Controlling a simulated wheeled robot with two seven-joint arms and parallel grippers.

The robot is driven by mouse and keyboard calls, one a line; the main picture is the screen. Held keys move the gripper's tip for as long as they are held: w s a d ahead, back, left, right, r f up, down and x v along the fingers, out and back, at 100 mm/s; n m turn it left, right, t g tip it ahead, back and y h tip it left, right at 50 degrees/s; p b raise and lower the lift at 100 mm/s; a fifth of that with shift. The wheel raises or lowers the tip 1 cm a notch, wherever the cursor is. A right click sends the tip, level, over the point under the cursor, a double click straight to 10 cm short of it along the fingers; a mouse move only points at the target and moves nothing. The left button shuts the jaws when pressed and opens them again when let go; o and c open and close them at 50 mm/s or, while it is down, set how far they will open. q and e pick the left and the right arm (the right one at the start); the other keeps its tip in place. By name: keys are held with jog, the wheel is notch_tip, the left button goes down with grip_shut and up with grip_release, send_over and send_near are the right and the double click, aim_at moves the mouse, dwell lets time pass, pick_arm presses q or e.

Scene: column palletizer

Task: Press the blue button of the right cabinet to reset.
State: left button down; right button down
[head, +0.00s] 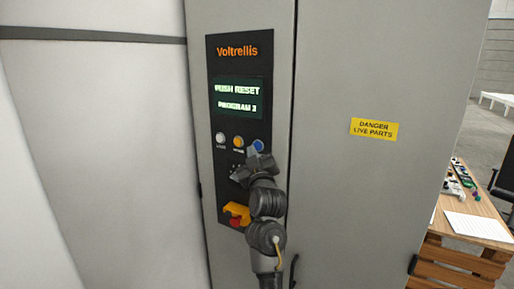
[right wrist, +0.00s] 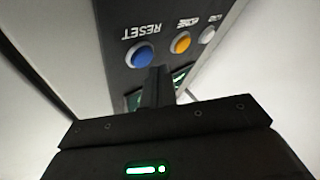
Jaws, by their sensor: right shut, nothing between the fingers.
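The grey cabinet (head: 340,70) carries a black Voltrellis panel (head: 237,65) with a lit display (head: 238,97) reading "PUSH RESET" and "PROGRAM 2". A white button (head: 221,138), an orange button (head: 238,141) and the blue button (head: 258,145) sit in a row below it. My right gripper (head: 256,152) is shut and empty, its tips close to the blue button in the head view. In the right wrist view the blue button (right wrist: 143,54), labelled RESET, lies just beyond the shut fingers (right wrist: 157,75). I cannot tell whether they touch. My left gripper is not in view.
A red emergency stop (head: 236,222) with a yellow guard (head: 237,210) sits low on the panel, beside my right arm. A door handle (head: 294,270) is at lower centre. A wooden table (head: 470,225) with papers stands at the right.

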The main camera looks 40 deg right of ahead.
jog(key=shift+d, duration=0.1)
jog(key=shift+w+d, duration=0.1)
jog(key=shift+d, duration=0.25)
jog(key=shift+w+d, duration=0.1)
jog(key=shift+d, duration=0.2)
dwell(0.8)
dwell(0.4)
jog(key=shift+s+a+p, duration=0.25)
jog(key=shift+a+p, duration=0.45)
jog(key=shift+a, duration=0.05)
jog(key=shift+s+a+p, duration=0.2)
jog(key=shift+a+p, duration=0.05)
jog(key=shift+a, duration=0.55)
jog(key=shift+s+a+p, duration=0.25)
jog(key=shift+a+p, duration=0.05)
jog(key=shift+a, duration=0.5)
jog(key=shift+s+a+p, duration=0.2)
jog(key=shift+a+p, duration=0.05)
jog(key=shift+a, duration=0.55)
